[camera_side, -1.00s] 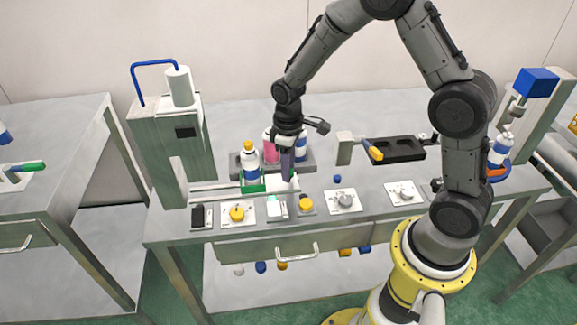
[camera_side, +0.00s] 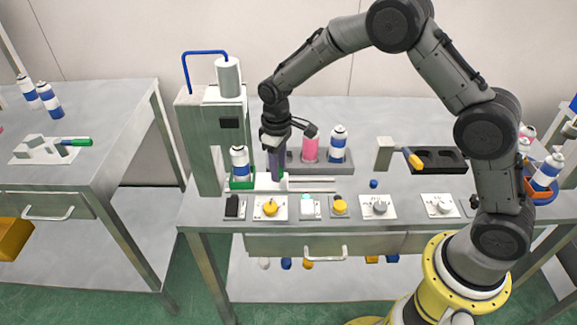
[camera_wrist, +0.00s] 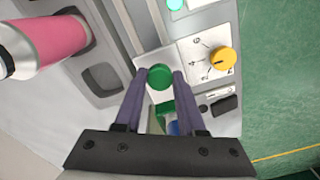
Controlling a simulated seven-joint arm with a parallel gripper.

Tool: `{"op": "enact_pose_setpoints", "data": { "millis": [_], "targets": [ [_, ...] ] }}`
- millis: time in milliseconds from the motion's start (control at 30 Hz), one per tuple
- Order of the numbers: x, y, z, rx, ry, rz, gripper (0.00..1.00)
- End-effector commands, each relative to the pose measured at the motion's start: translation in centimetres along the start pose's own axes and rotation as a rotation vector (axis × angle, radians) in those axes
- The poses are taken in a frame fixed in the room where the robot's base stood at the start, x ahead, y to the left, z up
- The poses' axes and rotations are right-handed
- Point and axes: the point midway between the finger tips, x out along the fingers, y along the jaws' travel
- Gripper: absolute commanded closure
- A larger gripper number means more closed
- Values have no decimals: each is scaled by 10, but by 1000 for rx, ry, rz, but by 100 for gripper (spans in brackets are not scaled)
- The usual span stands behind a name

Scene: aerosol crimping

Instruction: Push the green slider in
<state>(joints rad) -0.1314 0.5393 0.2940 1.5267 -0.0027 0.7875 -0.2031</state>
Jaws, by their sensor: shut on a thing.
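The green slider (camera_side: 242,184) holds a blue-and-white can (camera_side: 239,161) upright at the crimping press (camera_side: 207,140). A white plate (camera_side: 262,185) joins it on the right. In the wrist view, the slider's round green knob (camera_wrist: 159,77) sits between my fingertips. My gripper (camera_side: 277,178) points down just right of the can and is shut on the knob, shown closely in the wrist view (camera_wrist: 160,75). Part of the green holder (camera_wrist: 165,106) and a bit of blue show beyond it.
A grey rack (camera_side: 345,168) with a pink can (camera_side: 310,148) and a blue-and-white can (camera_side: 338,145) stands behind and right. A yellow dial (camera_side: 270,208) and other controls line the table's front edge. A black tray (camera_side: 440,158) lies further right.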

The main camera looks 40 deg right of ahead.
Motion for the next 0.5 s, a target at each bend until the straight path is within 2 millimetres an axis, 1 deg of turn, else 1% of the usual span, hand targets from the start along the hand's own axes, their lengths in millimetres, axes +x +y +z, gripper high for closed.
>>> {"op": "enact_pose_setpoints", "data": {
  "millis": [33, 300, 333, 467, 500],
  "targets": [
    [-2, -2, -5, -1, 14, 1, 100],
    [-2, -3, -8, -1, 20, -1, 100],
    [-3, -3, -8, -1, 20, -1, 58],
    [-2, -3, -7, -1, 17, -1, 34],
    [-2, -3, -6, -1, 15, -1, 31]
  ]
}}
